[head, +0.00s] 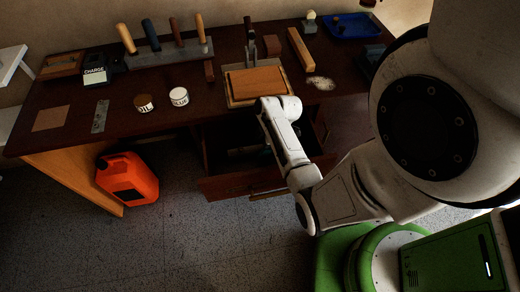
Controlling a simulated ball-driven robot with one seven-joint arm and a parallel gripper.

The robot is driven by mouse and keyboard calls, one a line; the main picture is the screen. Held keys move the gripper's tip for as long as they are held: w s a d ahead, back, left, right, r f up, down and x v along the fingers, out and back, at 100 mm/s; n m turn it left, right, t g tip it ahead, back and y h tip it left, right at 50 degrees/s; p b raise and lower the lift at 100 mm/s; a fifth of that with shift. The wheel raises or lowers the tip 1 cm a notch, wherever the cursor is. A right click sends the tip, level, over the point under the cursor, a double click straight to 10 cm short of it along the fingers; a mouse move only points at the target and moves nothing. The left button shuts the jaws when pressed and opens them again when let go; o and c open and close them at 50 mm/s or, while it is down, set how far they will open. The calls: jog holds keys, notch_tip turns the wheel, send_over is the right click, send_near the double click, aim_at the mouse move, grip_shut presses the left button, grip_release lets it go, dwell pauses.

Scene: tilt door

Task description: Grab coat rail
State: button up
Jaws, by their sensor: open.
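I see no coat rail in the head view. My white arm reaches from the right over the open drawer, and its far visible joint is at the front edge of the workbench. I cannot make out the fingers of my gripper.
A dark workbench (205,105) carries a tool rack (170,52), two round tins, a wooden board (257,84) and a blue tray (353,27). Its drawer (225,187) stands open below. A red canister (128,178) stands on the floor. The grey floor at front left is clear.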

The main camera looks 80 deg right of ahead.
jog(key=shift+f, duration=0.2)
jog(key=shift+c, duration=0.4)
grip_shut()
